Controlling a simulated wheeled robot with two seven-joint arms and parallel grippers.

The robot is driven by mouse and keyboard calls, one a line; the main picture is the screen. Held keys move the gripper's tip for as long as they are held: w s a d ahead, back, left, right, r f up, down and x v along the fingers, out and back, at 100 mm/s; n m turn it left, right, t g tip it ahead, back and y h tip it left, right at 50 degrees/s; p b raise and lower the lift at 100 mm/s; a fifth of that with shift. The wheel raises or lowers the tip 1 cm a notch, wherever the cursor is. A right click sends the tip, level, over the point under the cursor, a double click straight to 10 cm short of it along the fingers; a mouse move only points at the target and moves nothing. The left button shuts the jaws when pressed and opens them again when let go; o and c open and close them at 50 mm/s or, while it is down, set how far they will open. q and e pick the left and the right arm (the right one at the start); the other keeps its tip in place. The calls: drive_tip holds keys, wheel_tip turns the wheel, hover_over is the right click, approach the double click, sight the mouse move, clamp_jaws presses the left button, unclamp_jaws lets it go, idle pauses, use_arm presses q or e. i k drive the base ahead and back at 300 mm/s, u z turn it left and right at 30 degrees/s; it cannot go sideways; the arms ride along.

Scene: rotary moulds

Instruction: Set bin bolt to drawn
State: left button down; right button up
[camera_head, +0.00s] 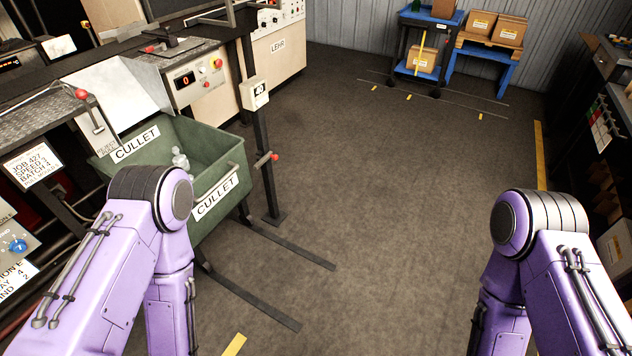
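A green bin (222,157) marked CULLET stands at the left on two dark floor rails. Clear glass pieces (180,160) lie in it. A small bolt with a red knob (273,156) sticks out sideways from a dark post (263,170) at the bin's right side. It looks like the bin bolt; whether it is drawn or in cannot be told from here. My two purple arms show in the lower left and lower right, but neither gripper is in view. My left arm covers the bin's near left corner.
A control panel (200,80) with a red button and a reject chute (115,85) stand behind the bin. Floor rails (290,248) run out from under it. A blue cart (415,60) and boxes are at the far back. The middle floor (400,190) is clear.

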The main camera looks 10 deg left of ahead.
sight(257, 166)
drive_tip(key=z, duration=0.25)
drive_tip(key=k, duration=0.65)
drive_tip(key=u, duration=0.35)
drive_tip(key=i, duration=0.55)
drive_tip(key=u, duration=0.8)
drive_tip(key=i, duration=0.8)
drive_tip(key=z, duration=0.8)
drive_tip(key=i, duration=0.6)
drive_tip(key=z, duration=0.75)
